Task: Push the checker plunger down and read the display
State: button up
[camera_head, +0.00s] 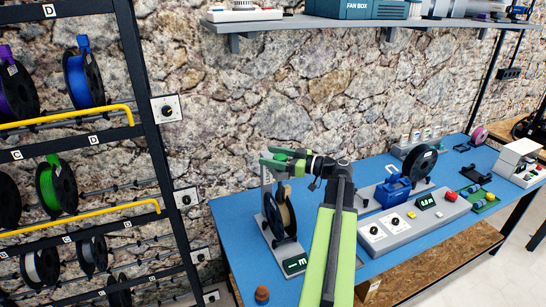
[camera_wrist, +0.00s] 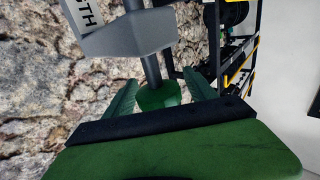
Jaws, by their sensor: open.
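The checker stands at the left end of the blue bench, with a grey upright frame (camera_head: 266,190) and a spool (camera_head: 280,213) in it. Its dark display (camera_head: 295,263) at the foot shows pale characters too small to read surely. In the wrist view, a grey block (camera_wrist: 130,35) with a partly cut-off label carries a dark rod (camera_wrist: 151,69). The rod ends in a round green plunger knob (camera_wrist: 160,96). My gripper (camera_head: 270,158) is at the top of the frame. Its two green fingers (camera_wrist: 162,98) are open, one on each side of the knob; contact is unclear.
A grey control box (camera_head: 415,220) with knobs, a display and a red button lies right of my arm. A blue device (camera_head: 393,190) and a black spool (camera_head: 420,163) stand behind it. A spool rack (camera_head: 150,110) is at left. A brown knob-like object (camera_head: 262,294) sits at the front.

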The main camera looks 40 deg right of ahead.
jog(key=c, duration=1.2)
jog(key=shift+f+b, duration=0.75)
jog(key=shift+r, duration=0.15)
jog(key=o, duration=1.2)
jog(key=shift+s, duration=0.1)
jog(key=v, duration=1.7)
jog(key=shift+s, duration=0.15)
jog(key=shift+d, duration=0.15)
jog(key=shift+c, duration=0.2)
